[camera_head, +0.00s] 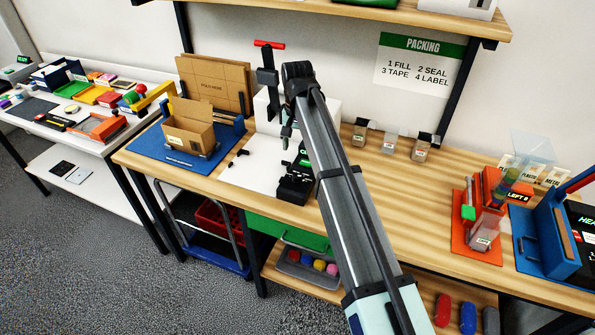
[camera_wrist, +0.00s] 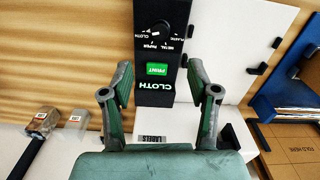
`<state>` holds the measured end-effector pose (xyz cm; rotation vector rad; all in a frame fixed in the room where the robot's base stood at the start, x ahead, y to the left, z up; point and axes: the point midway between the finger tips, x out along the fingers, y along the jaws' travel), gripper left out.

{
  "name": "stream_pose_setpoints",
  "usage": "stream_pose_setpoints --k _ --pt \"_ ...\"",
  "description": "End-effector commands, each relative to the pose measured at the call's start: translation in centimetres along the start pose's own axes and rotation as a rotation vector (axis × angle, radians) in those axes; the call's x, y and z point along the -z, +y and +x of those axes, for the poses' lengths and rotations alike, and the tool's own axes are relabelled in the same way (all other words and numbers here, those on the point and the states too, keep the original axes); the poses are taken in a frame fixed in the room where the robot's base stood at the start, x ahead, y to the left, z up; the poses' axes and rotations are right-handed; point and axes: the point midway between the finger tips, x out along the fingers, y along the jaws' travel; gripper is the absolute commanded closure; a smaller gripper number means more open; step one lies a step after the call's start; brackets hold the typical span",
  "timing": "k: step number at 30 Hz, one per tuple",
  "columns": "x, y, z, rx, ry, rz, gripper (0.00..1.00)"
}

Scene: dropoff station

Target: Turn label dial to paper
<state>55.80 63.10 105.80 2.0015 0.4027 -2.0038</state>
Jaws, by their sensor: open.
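The black label printer (camera_wrist: 142,100) shows upside down in the wrist view, between and beyond my fingers. Its round black label dial (camera_wrist: 162,31) is near the top edge, with small white words around it, among them cloth, paper, metal and plastic. The green print button (camera_wrist: 157,69) sits below the dial, and green letters beneath it read CLOTH. The dial pointer's exact angle is too small to tell. My gripper (camera_wrist: 160,92) is open and empty, its fingers on either side of the printer and apart from the dial. In the head view the printer (camera_head: 296,187) is partly hidden by my arm.
The printer stands on a white board (camera_head: 250,175) on the wooden bench. A cardboard box (camera_head: 190,130) on a blue mat is at left. Small clear containers (camera_head: 389,144) stand right of my arm. An orange station (camera_head: 478,225) and blue station (camera_head: 548,240) are at right.

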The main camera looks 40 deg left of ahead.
Motion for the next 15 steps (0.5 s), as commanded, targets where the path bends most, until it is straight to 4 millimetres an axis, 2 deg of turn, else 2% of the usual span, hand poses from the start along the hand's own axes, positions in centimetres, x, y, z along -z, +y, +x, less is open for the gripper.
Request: stream_pose_setpoints --k 9,15 --pt "-0.1 0.1 6.2 -0.001 -0.002 -0.001 0.40" --pt "-0.1 0.0 9.5 -0.001 -0.001 -0.001 0.40"
